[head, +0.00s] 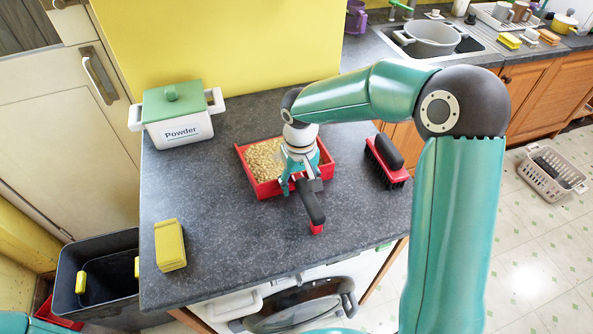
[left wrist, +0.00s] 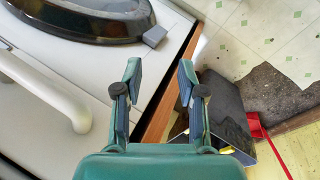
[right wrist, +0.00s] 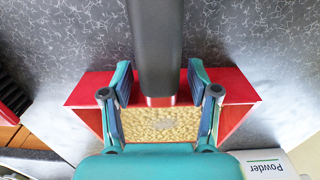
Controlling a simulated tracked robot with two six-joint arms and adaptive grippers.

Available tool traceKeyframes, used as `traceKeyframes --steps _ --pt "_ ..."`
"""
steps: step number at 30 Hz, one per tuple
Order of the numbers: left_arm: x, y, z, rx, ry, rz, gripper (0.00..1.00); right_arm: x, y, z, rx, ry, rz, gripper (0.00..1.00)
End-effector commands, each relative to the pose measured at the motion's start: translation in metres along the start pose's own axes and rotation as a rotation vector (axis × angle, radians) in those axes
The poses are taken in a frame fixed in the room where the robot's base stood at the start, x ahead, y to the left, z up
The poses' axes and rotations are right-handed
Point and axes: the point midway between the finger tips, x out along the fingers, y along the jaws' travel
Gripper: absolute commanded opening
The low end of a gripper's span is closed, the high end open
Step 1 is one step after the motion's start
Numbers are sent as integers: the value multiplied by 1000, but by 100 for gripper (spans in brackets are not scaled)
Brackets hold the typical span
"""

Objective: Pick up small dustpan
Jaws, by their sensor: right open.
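The small dustpan is red, with a black handle, and its pan (head: 243,158) holds beige granules on the dark worktop. Its handle (head: 313,204) points toward the front edge and ends in a red tip. My right gripper (head: 304,184) is at the handle's base, open. In the right wrist view its fingers stand on either side of the handle (right wrist: 155,40), with gaps showing, and the red pan (right wrist: 95,88) lies beneath. My left gripper (left wrist: 160,75) is open and empty, above the floor beside a white appliance; its fingers are out of the head view.
A white powder tub (head: 178,130) with a green lid stands left of the dustpan. A red brush (head: 388,162) lies to its right. A dark bin (head: 95,280) stands below.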

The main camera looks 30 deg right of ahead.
Motion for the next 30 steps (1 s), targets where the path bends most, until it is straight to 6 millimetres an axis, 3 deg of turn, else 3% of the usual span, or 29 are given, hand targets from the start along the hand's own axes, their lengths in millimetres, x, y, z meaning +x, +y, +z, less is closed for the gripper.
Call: traceKeyframes --steps 2,12,13,23,30 --pt "0 0 0 0 0 0 40 0 0 0 0 0 0 59" --pt "0 0 0 0 0 0 40 -1 0 0 0 1 0 2" --pt "0 0 0 0 0 0 40 -1 0 0 0 1 0 0" --pt "0 0 0 0 0 0 40 -2 0 0 1 2 0 0" --pt "2 -1 0 0 0 0 40 -16 1 -1 2 5 -1 0"
